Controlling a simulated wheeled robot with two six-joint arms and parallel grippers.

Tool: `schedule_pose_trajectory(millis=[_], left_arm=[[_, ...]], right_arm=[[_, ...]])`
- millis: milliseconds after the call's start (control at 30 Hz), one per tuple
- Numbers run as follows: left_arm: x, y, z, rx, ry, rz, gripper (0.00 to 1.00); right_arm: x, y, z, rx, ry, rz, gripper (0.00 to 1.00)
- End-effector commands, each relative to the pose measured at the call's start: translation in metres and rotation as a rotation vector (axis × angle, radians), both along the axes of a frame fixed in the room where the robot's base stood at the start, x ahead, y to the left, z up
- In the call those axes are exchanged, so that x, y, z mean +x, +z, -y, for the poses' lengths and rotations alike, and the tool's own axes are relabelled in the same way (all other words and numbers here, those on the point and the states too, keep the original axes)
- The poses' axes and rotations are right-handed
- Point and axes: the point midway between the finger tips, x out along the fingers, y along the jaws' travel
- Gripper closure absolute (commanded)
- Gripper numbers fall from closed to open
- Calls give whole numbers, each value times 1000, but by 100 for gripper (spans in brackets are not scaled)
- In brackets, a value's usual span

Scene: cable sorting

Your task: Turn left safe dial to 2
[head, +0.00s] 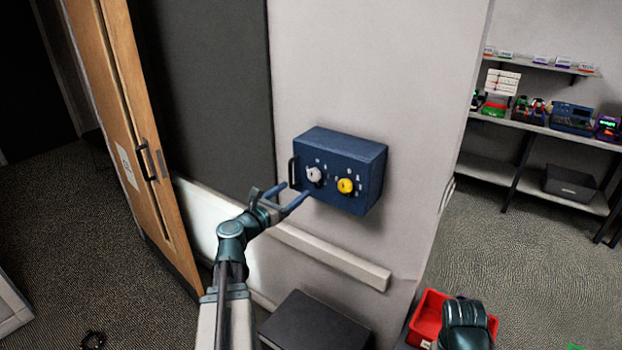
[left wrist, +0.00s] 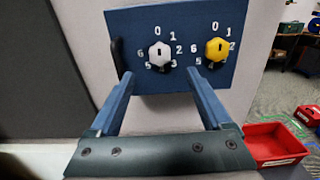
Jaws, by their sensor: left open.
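A blue safe box (head: 328,148) is mounted on the pale wall, with a white left dial (head: 314,174) and a yellow right dial (head: 346,186). In the left wrist view the white dial (left wrist: 160,54) has numbers around it and a short dark mark near its middle. Its exact setting is hard to read. The yellow dial (left wrist: 216,49) is to its right. My left gripper (head: 296,190) is open and empty, just in front of and below the white dial. Its fingers (left wrist: 160,73) point at the safe, one on each side of the white dial, apart from it.
A dark handle (head: 292,170) is at the safe's left edge. A white rail (head: 330,255) runs along the wall below. A dark box (head: 315,325) and a red bin (head: 425,320) stand lower down. Part of my right arm (head: 465,325) is over the bin. Shelves (head: 545,125) stand at right.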

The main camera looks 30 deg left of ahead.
Motion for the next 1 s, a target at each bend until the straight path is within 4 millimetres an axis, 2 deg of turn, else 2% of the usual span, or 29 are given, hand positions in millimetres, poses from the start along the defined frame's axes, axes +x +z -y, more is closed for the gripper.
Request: schedule_pose_trajectory(millis=[33, 200, 433, 633, 967, 1000], left_arm=[[15, 0, -1, 1, -3, 0, 18], [49, 0, 3, 1, -3, 0, 18], [82, 0, 6, 1, -2, -1, 18], [94, 0, 7, 1, 0, -1, 18], [95, 0, 8, 1, 0, -1, 18], [95, 0, 8, 2, 0, -1, 25]], right_arm=[[0, 0, 0, 0, 0, 0, 50], [0, 0, 0, 0, 0, 0, 50], [0, 0, 0, 0, 0, 0, 50], [0, 0, 0, 0, 0, 0, 50], [0, 0, 0, 0, 0, 0, 50], [0, 0, 0, 0, 0, 0, 50]])
